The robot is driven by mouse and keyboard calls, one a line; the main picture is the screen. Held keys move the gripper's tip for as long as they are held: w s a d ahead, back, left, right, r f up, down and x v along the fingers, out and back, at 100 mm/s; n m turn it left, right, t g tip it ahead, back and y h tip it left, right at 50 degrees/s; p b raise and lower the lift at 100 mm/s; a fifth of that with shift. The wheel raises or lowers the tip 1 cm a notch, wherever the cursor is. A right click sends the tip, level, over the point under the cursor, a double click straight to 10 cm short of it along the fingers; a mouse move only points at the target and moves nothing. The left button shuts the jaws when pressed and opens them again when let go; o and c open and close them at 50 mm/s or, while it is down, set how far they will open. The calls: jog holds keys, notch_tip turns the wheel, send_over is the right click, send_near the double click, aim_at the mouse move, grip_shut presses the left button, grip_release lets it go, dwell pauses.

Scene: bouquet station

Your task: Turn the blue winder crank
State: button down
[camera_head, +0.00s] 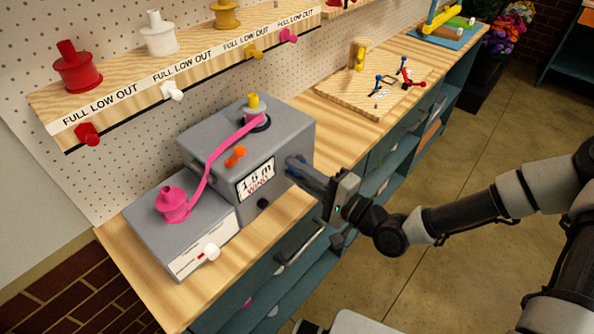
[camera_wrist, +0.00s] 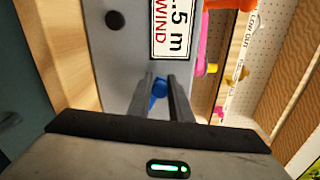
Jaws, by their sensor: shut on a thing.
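The winder is a grey box (camera_head: 215,138) on the wooden bench, with a "1.5 m WIND" label (camera_head: 256,180) on its front; the label also shows in the wrist view (camera_wrist: 170,25). The blue crank (camera_wrist: 159,88) sits at the winder's right end; in the head view my fingers hide most of it. My gripper (camera_head: 298,167) reaches in from the right and is shut on the crank's blue knob, which shows between its two fingers in the wrist view. A pink ribbon (camera_head: 207,162) runs from the pink spool (camera_head: 172,203) on the lower box up to the winder's top spindle (camera_head: 254,103).
A shelf (camera_head: 130,90) with coloured spools and pegs is behind. A wooden board (camera_head: 385,85) with blue and red parts lies farther along the bench. The floor on the right is open.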

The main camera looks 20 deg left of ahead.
jog(key=shift+w+r, duration=0.1)
jog(key=c, duration=1.6)
grip_release()
jog(key=shift+d, duration=0.1)
jog(key=v, duration=1.7)
jog(key=shift+d+b, duration=0.15)
jog(key=shift+b, duration=0.15)
